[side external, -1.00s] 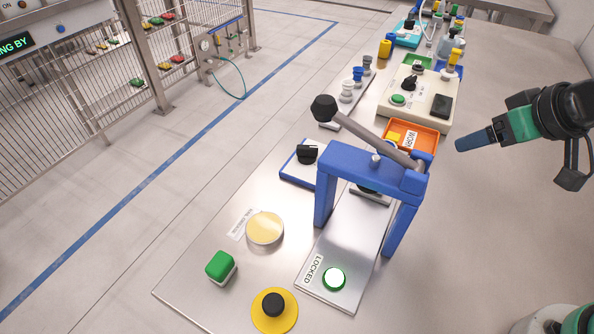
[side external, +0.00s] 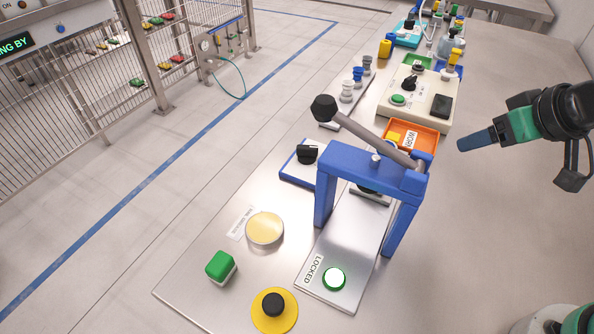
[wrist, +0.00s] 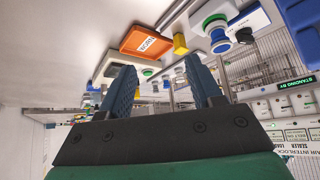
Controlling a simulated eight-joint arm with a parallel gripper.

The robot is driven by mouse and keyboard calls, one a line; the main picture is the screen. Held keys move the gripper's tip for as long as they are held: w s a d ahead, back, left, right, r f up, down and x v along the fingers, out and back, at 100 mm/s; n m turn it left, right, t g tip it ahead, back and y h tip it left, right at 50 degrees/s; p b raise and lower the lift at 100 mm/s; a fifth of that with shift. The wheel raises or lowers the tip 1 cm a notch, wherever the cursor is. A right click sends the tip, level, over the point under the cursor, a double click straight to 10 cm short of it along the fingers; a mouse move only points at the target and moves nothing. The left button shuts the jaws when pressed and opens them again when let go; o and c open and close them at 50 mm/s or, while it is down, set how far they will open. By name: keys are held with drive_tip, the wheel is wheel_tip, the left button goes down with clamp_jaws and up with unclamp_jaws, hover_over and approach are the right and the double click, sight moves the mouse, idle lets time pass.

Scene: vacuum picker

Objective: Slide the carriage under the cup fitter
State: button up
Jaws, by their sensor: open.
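The cup fitter appears to be the blue arch-shaped press (side external: 375,168), with a grey lever (side external: 365,135) ending in a black knob. A flat metal plate (side external: 350,232) runs under the arch toward the front, with a "LOCKED" label and a lit green-ringed button (side external: 334,279). A metal bar and a dark part show under the arch, partly hidden by it; I cannot tell which part is the carriage. My gripper (side external: 462,146) is in the air to the right of the arch, apart from it. In the wrist view, its two blue fingers (wrist: 164,80) are spread with nothing between them.
An orange tray (side external: 428,151) with a yellow block stands behind the arch, also in the wrist view (wrist: 147,42). A beige control box (side external: 420,100) is farther back. A green button block (side external: 220,267), yellow disc (side external: 265,228) and yellow-based black button (side external: 274,305) stand left. The right of the table is clear.

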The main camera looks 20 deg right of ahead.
drive_tip(key=w+r+n+g, duration=0.2)
drive_tip(key=w+n, duration=0.1)
drive_tip(key=w, duration=0.1)
drive_tip(key=n+g, duration=0.5)
drive_tip(key=n, duration=0.1)
hover_over(393, 138)
drive_tip(key=f, duration=0.6)
drive_tip(key=shift+s+f, duration=0.2)
drive_tip(key=shift+f, duration=0.1)
drive_tip(key=shift+w+f, duration=0.2)
drive_tip(key=shift+f, duration=3.05)
clamp_jaws()
